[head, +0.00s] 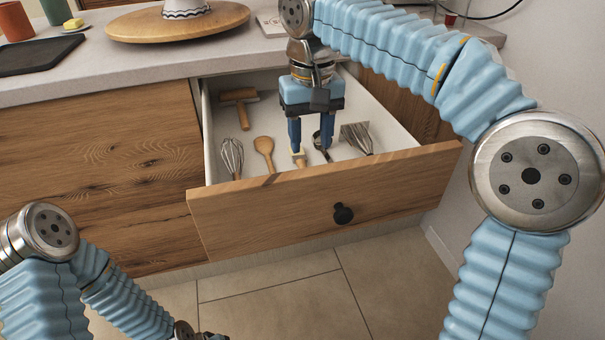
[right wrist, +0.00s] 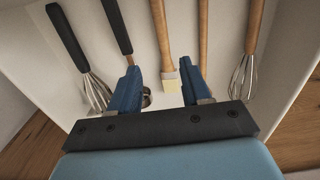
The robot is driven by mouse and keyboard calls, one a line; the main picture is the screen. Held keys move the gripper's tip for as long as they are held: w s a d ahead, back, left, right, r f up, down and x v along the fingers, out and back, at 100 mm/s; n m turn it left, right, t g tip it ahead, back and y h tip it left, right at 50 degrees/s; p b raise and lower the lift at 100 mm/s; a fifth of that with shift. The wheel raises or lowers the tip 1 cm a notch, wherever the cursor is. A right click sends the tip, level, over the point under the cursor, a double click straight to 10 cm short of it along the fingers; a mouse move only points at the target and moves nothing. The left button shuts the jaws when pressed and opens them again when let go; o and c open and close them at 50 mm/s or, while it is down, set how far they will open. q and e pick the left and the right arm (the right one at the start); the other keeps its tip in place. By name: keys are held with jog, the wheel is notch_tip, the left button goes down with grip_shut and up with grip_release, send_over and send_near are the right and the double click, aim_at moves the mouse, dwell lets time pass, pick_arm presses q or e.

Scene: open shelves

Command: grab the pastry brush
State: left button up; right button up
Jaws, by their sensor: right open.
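In the right wrist view the brush (right wrist: 171,79) has a wooden handle and cream bristles. My right gripper (head: 311,148) points down into the drawer, open and empty. In the right wrist view its fingers (right wrist: 157,66) appear on either side of the bristle end, with no clear contact.
The drawer (head: 245,212) also holds a whisk (head: 232,155), a wooden spoon (head: 264,147), a wooden mallet-like tool (head: 240,104), a dark-handled ladle-like tool (head: 321,142) and a wire-headed tool (head: 357,136). Drawer walls surround them. The counter (head: 140,65) is above.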

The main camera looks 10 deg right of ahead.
aim_at(306, 165)
jog(key=f, duration=0.4)
jog(key=f+b, duration=0.1)
jog(key=f, duration=0.2)
jog(key=shift+w+a, duration=0.15)
jog(key=shift+a, duration=0.2)
jog(key=shift+c, duration=0.5)
jog(key=shift+r, duration=0.1)
grip_shut()
